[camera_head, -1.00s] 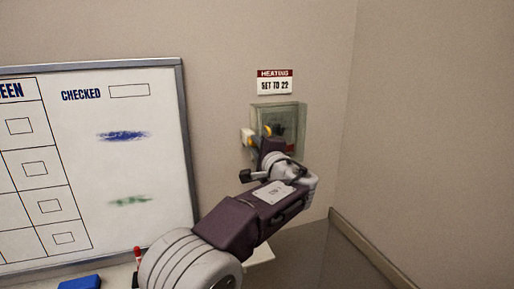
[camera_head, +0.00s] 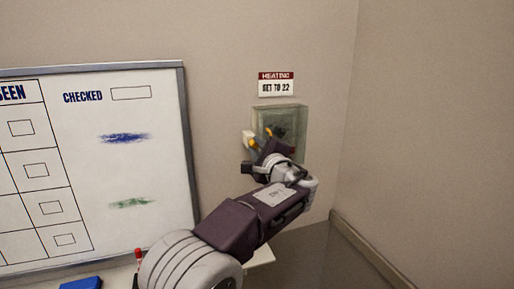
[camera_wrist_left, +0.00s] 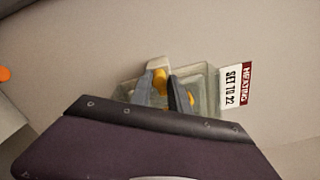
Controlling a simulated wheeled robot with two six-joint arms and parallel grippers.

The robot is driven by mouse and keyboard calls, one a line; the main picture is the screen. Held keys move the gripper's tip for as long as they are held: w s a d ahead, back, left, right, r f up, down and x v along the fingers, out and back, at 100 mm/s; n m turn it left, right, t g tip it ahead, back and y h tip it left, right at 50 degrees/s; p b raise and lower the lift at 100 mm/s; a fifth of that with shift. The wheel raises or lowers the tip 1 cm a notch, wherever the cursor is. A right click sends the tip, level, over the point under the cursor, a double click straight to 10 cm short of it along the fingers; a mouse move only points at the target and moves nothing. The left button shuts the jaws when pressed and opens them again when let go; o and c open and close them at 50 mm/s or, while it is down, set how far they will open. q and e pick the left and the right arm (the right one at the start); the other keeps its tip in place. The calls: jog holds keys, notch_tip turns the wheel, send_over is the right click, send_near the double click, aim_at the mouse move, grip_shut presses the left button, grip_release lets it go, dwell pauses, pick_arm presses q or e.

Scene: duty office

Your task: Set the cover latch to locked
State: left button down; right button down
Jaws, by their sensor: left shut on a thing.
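A clear greenish cover box (camera_head: 299,122) is fixed to the wall, with a dark shape inside it. A small pale cover latch (camera_head: 248,136) shows at the left side of the box, partly hidden by my fingers. My left gripper (camera_head: 261,138), with yellow finger pads, is at the box's left edge and is shut on the latch. In the left wrist view, the gripper (camera_wrist_left: 171,86) is in front of the box (camera_wrist_left: 209,90); what lies between the fingers is mostly hidden. I cannot tell the latch's setting. My right gripper is not in view.
A sign reading "HEATING SET TO 22" (camera_head: 276,84) is above the box. A framed whiteboard (camera_head: 165,170) stands to the left, with a blue object (camera_head: 81,284) below it. The wall to the right is bare up to the room's corner.

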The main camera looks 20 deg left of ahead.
pick_arm(q)
jog(key=c, duration=1.3)
grip_release()
jog(key=shift+f, duration=0.1)
jog(key=shift+w+a, duration=0.1)
jog(key=shift+w, duration=0.05)
jog(key=b+v, duration=0.2)
jog(key=v, duration=0.7)
